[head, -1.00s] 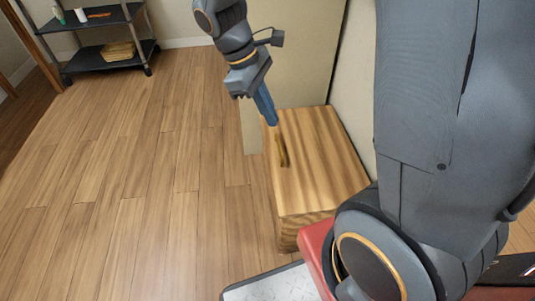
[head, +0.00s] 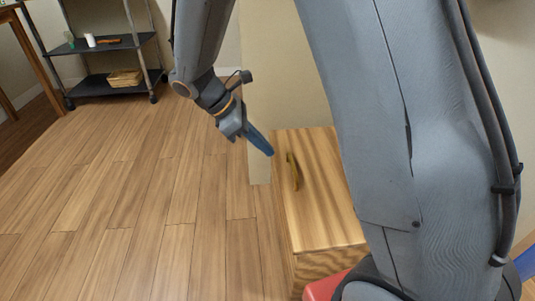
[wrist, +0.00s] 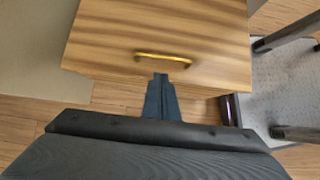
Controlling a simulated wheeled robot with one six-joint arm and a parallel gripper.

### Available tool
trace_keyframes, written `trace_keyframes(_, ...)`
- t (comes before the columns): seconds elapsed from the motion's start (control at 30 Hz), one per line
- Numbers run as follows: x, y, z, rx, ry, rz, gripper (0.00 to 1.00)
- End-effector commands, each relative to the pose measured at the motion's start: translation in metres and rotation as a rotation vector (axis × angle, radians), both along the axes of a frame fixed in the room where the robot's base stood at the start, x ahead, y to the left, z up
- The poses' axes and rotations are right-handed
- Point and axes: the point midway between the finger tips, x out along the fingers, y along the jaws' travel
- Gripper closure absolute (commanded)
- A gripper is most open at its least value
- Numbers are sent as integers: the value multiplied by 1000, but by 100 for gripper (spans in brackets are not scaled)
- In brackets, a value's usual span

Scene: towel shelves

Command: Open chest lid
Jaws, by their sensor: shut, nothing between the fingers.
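The wooden chest (head: 320,205) stands against the wall, with its striped lid down. A brass-coloured handle (head: 293,171) is on the lid near its left edge. In the wrist view the lid (wrist: 215,30) fills the upper middle, and the handle (wrist: 163,57) lies near its lower edge. Part of the chest is hidden behind my arm.
A dark shelf rack (head: 112,85) on wheels stands at the back left, with a basket (head: 125,78) on its lower shelf. A beige panel (head: 262,100) rises behind the chest. Floor left of the chest is clear.

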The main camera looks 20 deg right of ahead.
Motion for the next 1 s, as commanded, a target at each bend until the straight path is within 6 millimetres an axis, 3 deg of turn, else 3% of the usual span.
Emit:
trace_keyframes(0.2, -4, -24, -35, 0, 2, -1, 100)
trace_keyframes(0.4, -8, -40, -56, 1, 0, -3, 100)
trace_keyframes(1.0, -10, -48, -65, 2, -1, -2, 100)
